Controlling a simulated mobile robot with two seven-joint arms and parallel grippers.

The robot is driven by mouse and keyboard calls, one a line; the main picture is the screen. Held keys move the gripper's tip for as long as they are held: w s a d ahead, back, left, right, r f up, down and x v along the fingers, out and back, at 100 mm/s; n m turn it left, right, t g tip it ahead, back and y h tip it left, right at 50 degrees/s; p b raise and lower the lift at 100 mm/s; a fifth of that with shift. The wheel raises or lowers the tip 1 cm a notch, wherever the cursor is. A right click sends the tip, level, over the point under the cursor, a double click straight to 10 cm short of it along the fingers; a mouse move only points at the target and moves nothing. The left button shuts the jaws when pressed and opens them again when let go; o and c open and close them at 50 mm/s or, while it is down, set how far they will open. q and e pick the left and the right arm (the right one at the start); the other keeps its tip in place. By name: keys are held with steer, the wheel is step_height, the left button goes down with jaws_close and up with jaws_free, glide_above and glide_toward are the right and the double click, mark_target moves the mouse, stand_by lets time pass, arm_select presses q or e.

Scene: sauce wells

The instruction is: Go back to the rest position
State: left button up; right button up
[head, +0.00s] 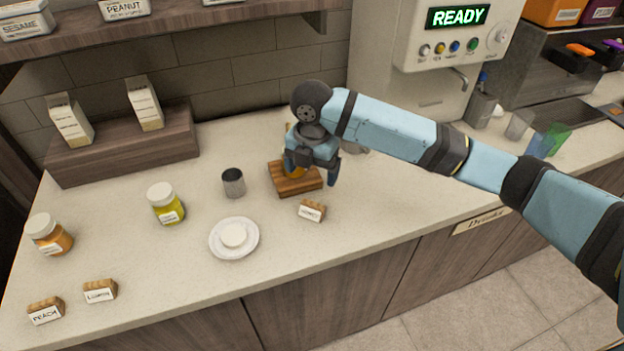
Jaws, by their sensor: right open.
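My right gripper (311,172) is open, above a square wooden board (311,184) on the counter. An amber thing (294,171), perhaps a honey container, stands on the board by the left finger. The gripper hides most of it, and I cannot tell if they touch. My right arm reaches in from the right edge. My left gripper is not in view.
A honey label block (312,210) sits before the board. A metal cup (233,183), a yellow jar (166,203) and a white saucer (216,240) with a white round thing stand left. A drinks machine (428,60) stands behind my arm.

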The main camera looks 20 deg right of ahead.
stand_by(0.5)
steer(key=s+a+f+m, duration=0.1)
steer(key=s+f, duration=0.1)
steer(key=s+a+f+m+y, duration=0.1)
steer(key=s+a, duration=0.1)
steer(key=s, duration=0.1)
steer(key=s+a+f+m+y, duration=0.1)
steer(key=s+a+f+m, duration=0.1)
steer(key=s, duration=0.1)
steer(key=shift+s+a+f+t, duration=0.1)
steer(key=shift+a+f+t, duration=0.05)
steer(key=shift+f+t, duration=0.25)
steer(key=s+d+f+m+t+h, duration=0.1)
steer(key=s+d+f+m, duration=0.2)
steer(key=s+d+m, duration=0.6)
steer(key=s+d+f+m+t+h, duration=0.15)
steer(key=s+d+m, duration=0.35)
steer(key=s+m, duration=0.8)
steer(key=w+a+f+n+t+y+p, duration=0.1)
steer(key=w+a+f+t+y+p, duration=0.2)
steer(key=w+a+f+t+p, duration=0.1)
steer(key=shift+w+a+f+n+t+p, duration=0.35)
steer(key=shift+a+f+t+p, duration=0.45)
steer(key=shift+f+t+p, duration=0.8)
steer(key=shift+r+y+p, duration=0.25)
steer(key=shift+p, duration=0.05)
